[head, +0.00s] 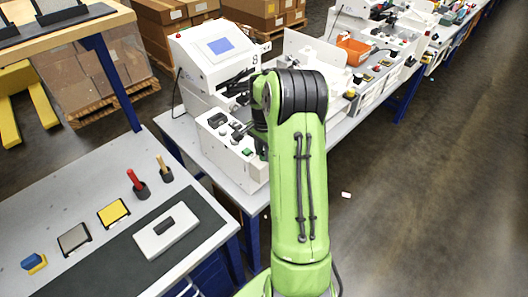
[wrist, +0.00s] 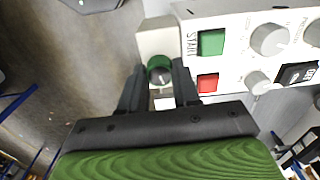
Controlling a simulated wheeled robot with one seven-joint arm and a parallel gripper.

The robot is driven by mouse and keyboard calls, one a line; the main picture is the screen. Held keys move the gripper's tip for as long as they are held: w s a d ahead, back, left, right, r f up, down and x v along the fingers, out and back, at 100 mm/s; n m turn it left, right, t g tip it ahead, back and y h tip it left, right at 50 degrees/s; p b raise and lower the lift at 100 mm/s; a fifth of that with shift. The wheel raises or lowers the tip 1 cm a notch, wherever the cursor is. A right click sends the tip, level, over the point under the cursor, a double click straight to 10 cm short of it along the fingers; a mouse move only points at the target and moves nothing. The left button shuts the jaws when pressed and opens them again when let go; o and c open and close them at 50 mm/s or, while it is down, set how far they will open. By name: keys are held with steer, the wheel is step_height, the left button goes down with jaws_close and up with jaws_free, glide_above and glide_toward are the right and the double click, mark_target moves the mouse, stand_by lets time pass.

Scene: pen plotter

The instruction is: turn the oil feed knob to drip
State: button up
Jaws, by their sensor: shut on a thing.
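In the wrist view, a round knob (wrist: 159,63) with a green rim and a darker middle sits on a small beige block (wrist: 158,36) at the side of a white control panel (wrist: 232,20). I cannot read any mark on it, so I cannot tell its setting. My gripper (wrist: 160,74) has one dark finger on each side of this knob and is shut on it. In the head view my green arm hides the gripper and the knob; part of the white control box (head: 221,146) shows to its left.
The panel has a green START button (wrist: 211,42), a red button (wrist: 207,83), grey dials (wrist: 269,40) and a black switch (wrist: 297,73) close to the right finger. A white machine with a screen (head: 221,45) stands behind the box. Open floor (head: 420,190) lies to the right.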

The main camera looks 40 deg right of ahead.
steer(key=shift+m, duration=1.3)
steer(key=shift+r, duration=0.1)
steer(key=o, duration=1.1)
steer(key=shift+c, duration=0.2)
step_height(320, 180, up, 16)
steer(key=p, duration=0.1)
steer(key=shift+p, duration=0.4)
steer(key=shift+f, duration=0.2)
